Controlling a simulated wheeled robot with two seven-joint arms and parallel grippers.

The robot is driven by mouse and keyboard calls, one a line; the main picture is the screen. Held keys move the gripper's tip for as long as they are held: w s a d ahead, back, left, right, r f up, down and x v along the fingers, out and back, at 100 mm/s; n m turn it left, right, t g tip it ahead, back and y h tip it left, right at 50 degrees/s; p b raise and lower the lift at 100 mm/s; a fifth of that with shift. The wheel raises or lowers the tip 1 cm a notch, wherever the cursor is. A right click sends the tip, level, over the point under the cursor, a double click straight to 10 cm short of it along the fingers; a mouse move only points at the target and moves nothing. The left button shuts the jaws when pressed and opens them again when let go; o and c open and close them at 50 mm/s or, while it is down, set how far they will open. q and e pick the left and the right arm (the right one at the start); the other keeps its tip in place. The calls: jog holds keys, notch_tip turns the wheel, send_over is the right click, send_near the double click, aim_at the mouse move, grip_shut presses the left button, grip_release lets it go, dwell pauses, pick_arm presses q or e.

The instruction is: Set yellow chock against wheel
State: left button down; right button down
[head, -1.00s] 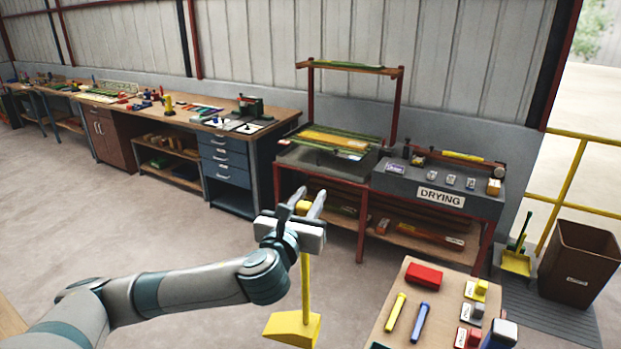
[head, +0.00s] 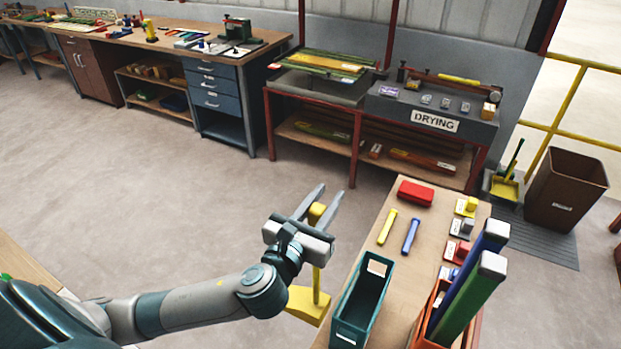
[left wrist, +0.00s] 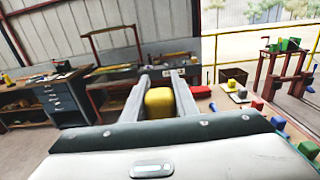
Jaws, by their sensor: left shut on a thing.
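My left gripper (head: 318,207) is shut on the upper end of the yellow chock (head: 307,305). The chock has a knob at the top, a thin upright handle and a wedge-shaped foot, and hangs below the gripper, beside the small wooden table. Part of its handle is hidden by the gripper. In the left wrist view the yellow knob (left wrist: 159,101) sits between the two fingers. No wheel can be made out in these views. My right gripper is not in view.
The wooden table (head: 405,240) on the right holds a teal bin (head: 345,325), a red block (head: 416,193), yellow and blue bars and an orange bin with tall bars. The floor (head: 150,200) at left is clear.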

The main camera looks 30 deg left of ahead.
pick_arm(q)
jog(key=d+f+b, duration=0.3)
jog(key=shift+f, duration=0.3)
jog(key=shift+s, duration=0.1)
dwell(0.4)
